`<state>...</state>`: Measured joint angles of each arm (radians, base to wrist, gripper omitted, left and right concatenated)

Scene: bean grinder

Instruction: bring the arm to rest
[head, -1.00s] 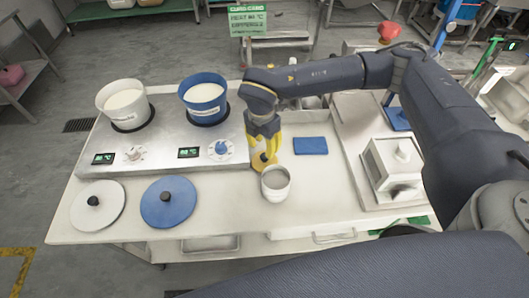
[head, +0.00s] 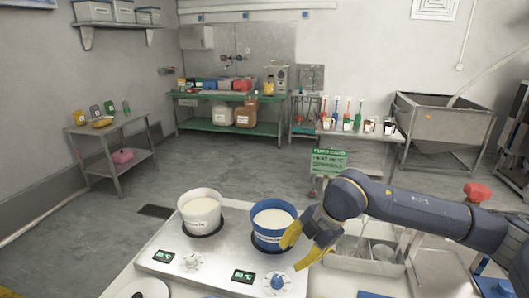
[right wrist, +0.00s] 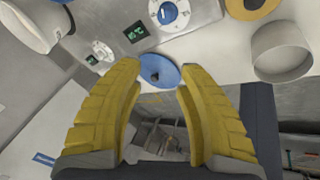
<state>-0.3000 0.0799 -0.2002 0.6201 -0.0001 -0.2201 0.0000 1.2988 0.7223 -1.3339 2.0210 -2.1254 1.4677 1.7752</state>
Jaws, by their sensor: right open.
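My right gripper (head: 290,257) is open and empty. In the head view its yellow fingers overlap the right edge of the blue pot (head: 266,236); contact cannot be told. In the right wrist view the spread fingers (right wrist: 160,85) have nothing between them, and a blue lid (right wrist: 168,80) lies beyond their tips. A patch of yellow (head: 8,293) in the lower left corner of the head view may be part of my left gripper; its jaws cannot be made out.
A white pot (head: 200,222) stands left of the blue pot on the steel heater (head: 215,255). A pale cup (right wrist: 282,50) shows in the right wrist view. A green sign (head: 328,162) and a red knob (head: 477,192) stand behind my arm. Open floor lies beyond the table.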

